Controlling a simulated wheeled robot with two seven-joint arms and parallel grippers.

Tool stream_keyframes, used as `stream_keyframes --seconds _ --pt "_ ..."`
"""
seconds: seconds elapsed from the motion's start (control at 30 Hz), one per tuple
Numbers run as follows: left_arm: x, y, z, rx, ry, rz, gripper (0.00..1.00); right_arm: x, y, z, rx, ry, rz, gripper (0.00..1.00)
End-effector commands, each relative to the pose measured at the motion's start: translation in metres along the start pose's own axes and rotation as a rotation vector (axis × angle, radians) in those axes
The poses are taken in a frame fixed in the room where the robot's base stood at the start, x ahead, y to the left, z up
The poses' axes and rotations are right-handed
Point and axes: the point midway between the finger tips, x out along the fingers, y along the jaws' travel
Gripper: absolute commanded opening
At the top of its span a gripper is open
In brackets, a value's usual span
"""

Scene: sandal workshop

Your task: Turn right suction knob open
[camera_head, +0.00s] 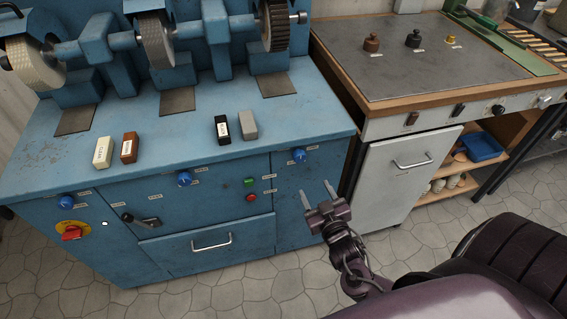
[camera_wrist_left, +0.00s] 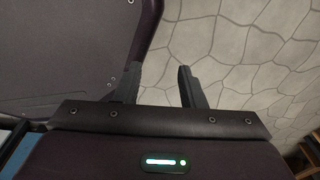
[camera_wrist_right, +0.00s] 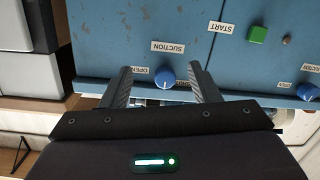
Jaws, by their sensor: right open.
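The right suction knob (camera_head: 298,154) is a round blue knob on the front panel of the blue machine, near its right corner. In the right wrist view the knob (camera_wrist_right: 164,78) shows between my finger tips, under a SUCTION label (camera_wrist_right: 168,47). Small labels flank it, partly covered by my fingers. My right gripper (camera_head: 316,192) is open, its fingers pointing at the panel just below and right of the knob in the head view. Contact with the knob cannot be made out. My left gripper (camera_wrist_left: 160,80) is open and empty over the floor, outside the head view.
A green button (camera_head: 250,181) and a red button (camera_head: 251,197) sit left of the knob. Two other blue knobs (camera_head: 184,178) (camera_head: 66,202) are farther left. A drawer handle (camera_head: 212,243) sticks out below. A cabinet (camera_head: 400,180) stands close on the right.

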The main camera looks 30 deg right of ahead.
Motion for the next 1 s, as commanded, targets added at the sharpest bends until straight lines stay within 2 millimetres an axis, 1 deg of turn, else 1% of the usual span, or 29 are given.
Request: stream_keyframes --seconds 0.03,0.1,0.2,0.27,0.43,0.63,0.8,1.0 --pt "0.003 0.001 0.001 0.000 -0.001 0.001 0.36 -0.001 0.000 -0.018 0.018 0.044 0.001 0.56" --pt "0.003 0.001 0.001 0.000 -0.001 0.001 0.36 -0.001 0.001 -0.034 0.037 0.082 0.005 0.56" --pt "0.003 0.004 0.002 -0.001 -0.002 0.005 0.36 0.002 0.001 -0.044 0.048 0.103 0.008 0.56" --pt "0.002 0.008 0.002 -0.002 -0.003 0.010 0.36 0.008 0.002 -0.046 0.049 0.106 0.008 0.56" --pt "0.000 0.021 0.004 -0.002 -0.006 0.025 0.36 0.036 0.002 -0.049 0.047 0.106 0.009 0.56" --pt "-0.001 0.020 0.005 0.000 -0.007 0.025 0.36 0.064 0.002 -0.051 0.048 0.104 0.008 0.56" --pt "-0.001 0.014 0.006 0.000 -0.008 0.018 0.36 0.075 0.002 -0.051 0.047 0.101 0.008 0.56" --pt "-0.001 0.012 0.004 -0.002 -0.006 0.014 0.36 0.076 0.002 -0.051 0.047 0.100 0.007 0.56"
